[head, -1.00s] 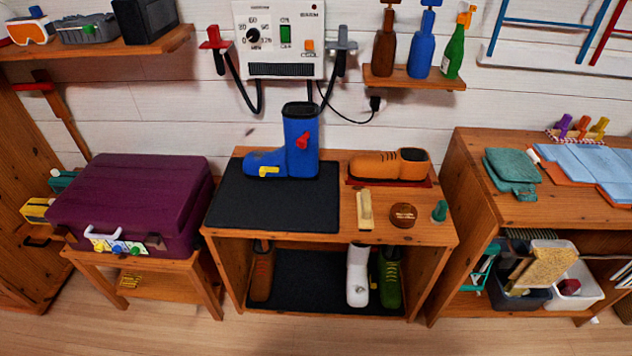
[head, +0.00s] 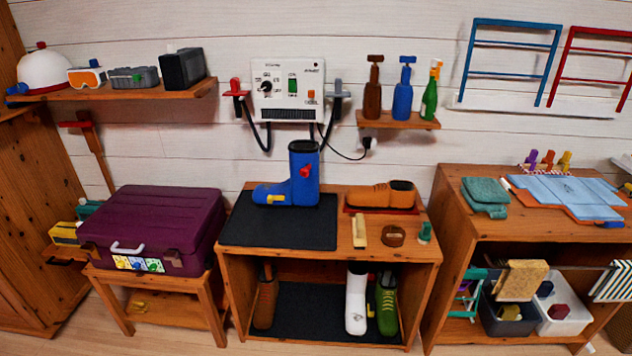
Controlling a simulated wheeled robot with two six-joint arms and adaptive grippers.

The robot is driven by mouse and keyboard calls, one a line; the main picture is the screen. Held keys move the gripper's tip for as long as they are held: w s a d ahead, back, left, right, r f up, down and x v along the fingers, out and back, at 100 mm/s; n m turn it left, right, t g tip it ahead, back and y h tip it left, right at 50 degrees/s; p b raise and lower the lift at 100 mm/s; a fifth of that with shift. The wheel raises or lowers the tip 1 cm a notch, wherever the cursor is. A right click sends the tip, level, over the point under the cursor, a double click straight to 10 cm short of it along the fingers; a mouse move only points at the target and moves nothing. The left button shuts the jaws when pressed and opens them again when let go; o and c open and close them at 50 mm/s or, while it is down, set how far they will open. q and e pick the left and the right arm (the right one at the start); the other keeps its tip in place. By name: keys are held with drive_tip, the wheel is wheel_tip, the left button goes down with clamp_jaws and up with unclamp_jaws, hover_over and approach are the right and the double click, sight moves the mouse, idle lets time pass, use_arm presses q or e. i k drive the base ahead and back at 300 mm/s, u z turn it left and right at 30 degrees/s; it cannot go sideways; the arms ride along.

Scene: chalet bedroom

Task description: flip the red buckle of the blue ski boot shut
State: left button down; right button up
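The blue ski boot (head: 302,178) stands upright on the black mat (head: 268,228) on top of the wooden bench, its toe pointing left. Its red buckle (head: 306,171) is on the upper shaft and appears to stick out from the side facing me. A yellow buckle (head: 276,199) sits low on the foot and looks flat against it. Neither of my grippers shows in the head view.
Orange-brown shoes (head: 380,196), a brush (head: 359,231), a round brown tin (head: 393,236) and a small green item (head: 425,231) share the bench (head: 330,251). A purple case (head: 150,225) stands left. A wall dryer unit (head: 290,90) with hoses hangs behind the boot.

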sight(304, 172)
drive_tip(key=z, duration=0.6)
drive_tip(key=i, duration=0.55)
drive_tip(key=z, duration=0.55)
drive_tip(key=i, duration=0.75)
drive_tip(key=u, duration=0.35)
